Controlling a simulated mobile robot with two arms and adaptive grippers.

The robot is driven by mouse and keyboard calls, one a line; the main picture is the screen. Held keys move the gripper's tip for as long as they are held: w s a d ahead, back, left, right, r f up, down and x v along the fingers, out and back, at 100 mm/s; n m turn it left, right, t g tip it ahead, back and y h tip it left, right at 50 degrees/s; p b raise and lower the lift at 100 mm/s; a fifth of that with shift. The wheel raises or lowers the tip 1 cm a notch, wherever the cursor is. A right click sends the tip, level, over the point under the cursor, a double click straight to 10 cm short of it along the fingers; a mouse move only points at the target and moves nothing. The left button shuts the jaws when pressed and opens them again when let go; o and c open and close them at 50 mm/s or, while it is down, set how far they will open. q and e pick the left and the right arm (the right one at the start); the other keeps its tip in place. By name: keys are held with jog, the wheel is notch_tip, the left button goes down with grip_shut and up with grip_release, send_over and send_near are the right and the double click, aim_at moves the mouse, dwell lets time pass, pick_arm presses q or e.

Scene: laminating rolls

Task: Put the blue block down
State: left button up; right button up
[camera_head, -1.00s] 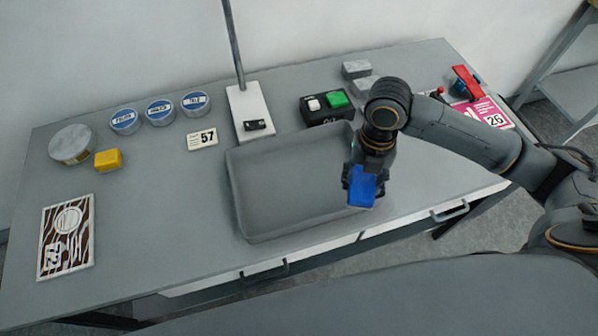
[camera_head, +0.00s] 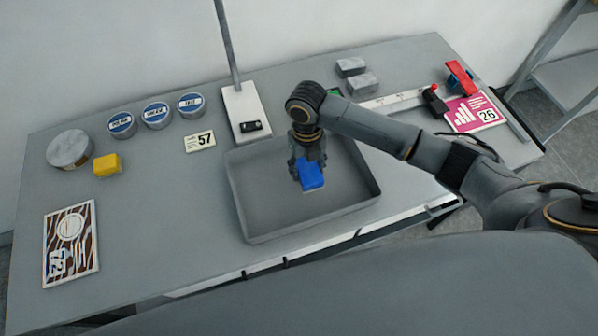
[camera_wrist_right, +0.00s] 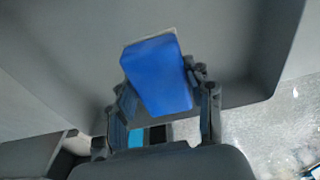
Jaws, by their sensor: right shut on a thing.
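The blue block (camera_head: 311,175) is in my right gripper (camera_head: 306,168), over the right half of the grey tray (camera_head: 262,232) on the table. In the right wrist view the blue block (camera_wrist_right: 158,75) sits between the fingers of my right gripper (camera_wrist_right: 160,95), which are shut on it. The tray's floor and walls (camera_wrist_right: 262,50) show behind it. I cannot tell whether the block touches the tray floor. My left gripper is not in view.
A yellow block (camera_head: 107,165), several round tins (camera_head: 157,115) and a card marked 57 (camera_head: 200,141) lie left of the tray. A post on a white base (camera_head: 240,105) stands behind it. Grey blocks (camera_head: 361,84) and a red tool (camera_head: 459,75) are at the back right.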

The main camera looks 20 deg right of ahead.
aim_at(300, 171)
jog(key=f, duration=0.1)
jog(key=w+a+f, duration=0.1)
jog(key=shift+w+a+f, duration=0.15)
jog(key=shift+a+f, duration=0.15)
notch_tip(300, 171, down, 2)
jog(key=shift+f+p, duration=0.2)
jog(key=shift+p, duration=0.1)
jog(key=shift+f, duration=0.45)
jog(key=shift+f, duration=0.1)
jog(key=o, duration=1.6)
jog(key=r, duration=0.4)
jog(key=r+b, duration=0.1)
jog(key=r, duration=0.3)
jog(key=w+r, duration=0.1)
jog(key=r, duration=0.3)
jog(key=shift+w+r+b, duration=0.1)
jog(key=shift+b, duration=0.25)
